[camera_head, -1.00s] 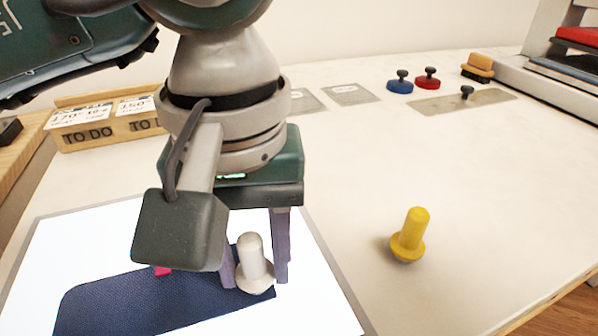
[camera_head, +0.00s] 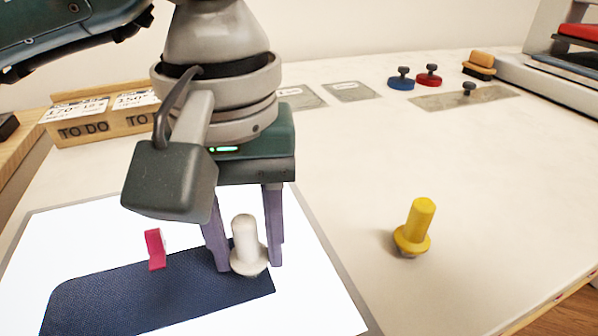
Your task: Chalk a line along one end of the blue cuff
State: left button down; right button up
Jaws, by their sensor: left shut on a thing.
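The blue cuff (camera_head: 150,295) lies flat on a bright white panel (camera_head: 90,235), its right end below my left gripper. My left gripper (camera_head: 245,255) points down and is shut on a white chalk piece (camera_head: 244,240) with a wide round base, held upright between its two purple fingers. The chalk is over or at the cuff's right end; whether it touches the cuff, I cannot tell. No chalk line is clearly visible on the cuff. A pink clip (camera_head: 155,250) stands at the cuff's far edge, left of the gripper. My right gripper is not in view.
A yellow chalk piece (camera_head: 415,230) stands to the right on the pale table. Wooden TO DO boxes (camera_head: 95,127) are at the back left. Blue (camera_head: 401,82) and red (camera_head: 429,77) knobbed discs and a brush (camera_head: 480,64) are at the back right.

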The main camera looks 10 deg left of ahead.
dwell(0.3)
pick_arm(q)
jog(key=shift+w+a+f+b, duration=0.15)
jog(key=shift+w+a+b, duration=0.2)
jog(key=shift+w+b, duration=0.25)
jog(key=shift+a, duration=0.1)
jog(key=shift+w+a, duration=0.1)
jog(key=shift+w, duration=0.05)
jog(key=shift+w+a+b, duration=0.1)
jog(key=shift+a+b, duration=0.05)
jog(key=shift+b, duration=0.25)
jog(key=shift+w+a, duration=0.25)
jog(key=shift+w, duration=0.1)
